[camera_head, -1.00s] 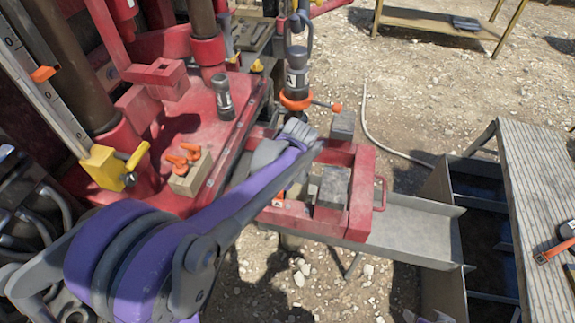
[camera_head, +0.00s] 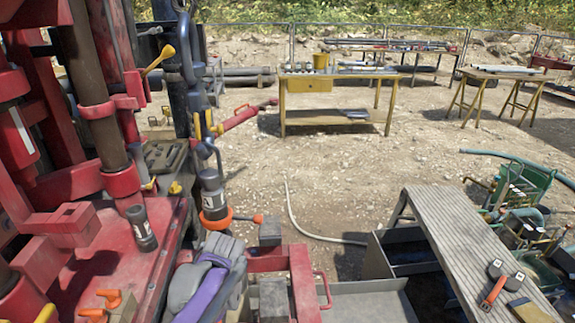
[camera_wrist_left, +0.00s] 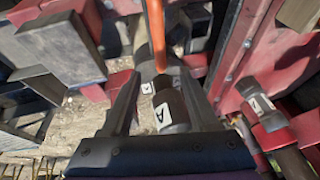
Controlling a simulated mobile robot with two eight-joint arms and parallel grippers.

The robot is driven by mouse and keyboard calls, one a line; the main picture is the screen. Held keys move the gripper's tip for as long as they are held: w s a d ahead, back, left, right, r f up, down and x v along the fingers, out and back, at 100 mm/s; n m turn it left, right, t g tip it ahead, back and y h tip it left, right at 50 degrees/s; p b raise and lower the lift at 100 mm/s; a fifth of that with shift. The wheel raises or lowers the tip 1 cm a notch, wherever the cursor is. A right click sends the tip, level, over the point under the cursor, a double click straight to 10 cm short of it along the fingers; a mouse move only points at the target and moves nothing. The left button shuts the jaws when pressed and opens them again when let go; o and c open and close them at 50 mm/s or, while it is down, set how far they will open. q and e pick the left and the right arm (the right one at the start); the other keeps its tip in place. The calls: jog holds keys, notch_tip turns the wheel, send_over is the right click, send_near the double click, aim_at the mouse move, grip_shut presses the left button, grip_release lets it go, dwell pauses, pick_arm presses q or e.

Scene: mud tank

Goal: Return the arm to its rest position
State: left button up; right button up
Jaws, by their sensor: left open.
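My left gripper (camera_head: 222,246) shows in the head view at the lower middle, at the end of my purple and grey arm, over the red frame. In the left wrist view its two dark fingers (camera_wrist_left: 160,90) are spread apart. A dark cylinder with a white "A" label (camera_wrist_left: 170,105) and an orange bar show between or beyond them; I cannot tell the distance. In the head view a dark labelled cylinder (camera_head: 211,192) with an orange ring hangs just behind my gripper. My right arm is not in view.
Another dark labelled cylinder (camera_head: 141,228) stands on the red rig deck (camera_head: 110,265) at left. The red frame (camera_head: 300,280) is right beside my gripper. A grey slatted plank (camera_head: 450,245) with tools is at right. A yellow table (camera_head: 335,90) stands behind open gravel.

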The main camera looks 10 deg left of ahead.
pick_arm(q)
jog(key=s+d+r+m+h+p, duration=0.1)
jog(key=s+d+p, duration=0.2)
jog(key=s, duration=0.7)
jog(key=s+d+r+m+t+h+p, duration=0.1)
jog(key=s+d+h+p, duration=0.1)
jog(key=s, duration=0.9)
jog(key=shift+s+d+r+p, duration=0.15)
jog(key=shift+s+d+p, duration=0.25)
jog(key=shift+d, duration=0.55)
jog(key=shift+w, duration=0.1)
jog(key=shift+c, duration=0.7)
jog(key=shift+a, duration=0.1)
jog(key=shift+c, duration=0.2)
